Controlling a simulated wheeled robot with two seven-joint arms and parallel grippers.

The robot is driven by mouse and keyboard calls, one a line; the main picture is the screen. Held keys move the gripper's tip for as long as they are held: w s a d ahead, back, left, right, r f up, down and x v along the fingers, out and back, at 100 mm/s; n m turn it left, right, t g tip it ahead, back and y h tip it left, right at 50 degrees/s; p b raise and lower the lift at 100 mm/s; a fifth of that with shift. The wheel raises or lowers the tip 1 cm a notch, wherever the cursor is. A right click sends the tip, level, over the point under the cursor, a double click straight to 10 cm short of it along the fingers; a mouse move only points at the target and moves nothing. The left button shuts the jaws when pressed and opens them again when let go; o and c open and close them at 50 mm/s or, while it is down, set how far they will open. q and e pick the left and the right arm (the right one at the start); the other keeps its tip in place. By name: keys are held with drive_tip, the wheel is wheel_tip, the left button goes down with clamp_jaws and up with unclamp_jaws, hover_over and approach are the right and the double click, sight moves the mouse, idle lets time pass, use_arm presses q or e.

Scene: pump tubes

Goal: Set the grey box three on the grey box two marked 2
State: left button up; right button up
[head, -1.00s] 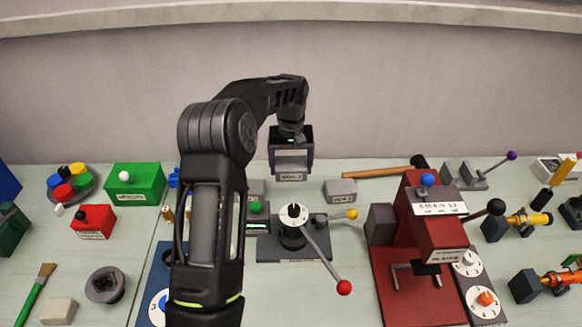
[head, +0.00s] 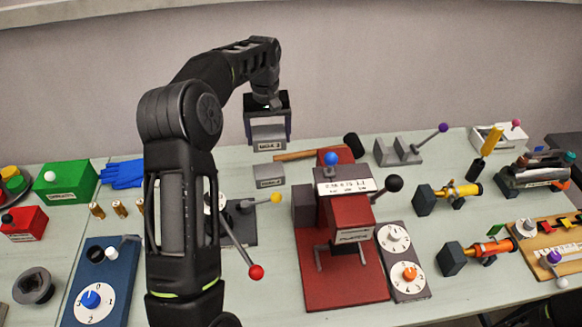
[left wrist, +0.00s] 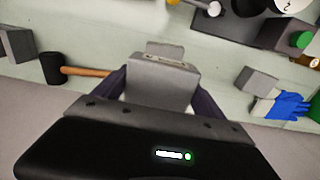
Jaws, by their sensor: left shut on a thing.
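My left gripper (head: 268,128) is shut on a grey box (head: 268,139) with a pale label on its front, held upright above the table. The held box also shows between the fingers in the left wrist view (left wrist: 163,82). A second labelled grey box (head: 269,176) stands on the table just below it in the head view, with a visible gap between them. In the left wrist view this second box (left wrist: 165,48) is partly hidden by the held one. Another grey box (left wrist: 258,80) stands apart to the right. The labels are too small to read surely. My right gripper is not in view.
A hammer (head: 308,154) lies behind the second box. A red machine (head: 340,230) with a grey side block stands close on the right. A lever device (head: 238,222) with red and yellow knobs is in front. Blue gloves (head: 122,174) lie left of my arm.

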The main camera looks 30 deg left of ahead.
use_arm(q)
drive_tip(key=shift+s, duration=0.15)
drive_tip(key=shift+s+a, duration=0.25)
drive_tip(key=shift+a, duration=0.1)
drive_tip(key=shift+d+f, duration=0.15)
drive_tip(key=shift+f, duration=0.05)
drive_tip(key=b, duration=0.2)
hover_over(269, 170)
wheel_tip(269, 170, down, 6)
drive_tip(key=shift+r+p, duration=0.1)
drive_tip(key=shift+p, duration=0.2)
drive_tip(key=shift+f+b, duration=1.2)
drive_tip(key=shift+f, duration=0.7)
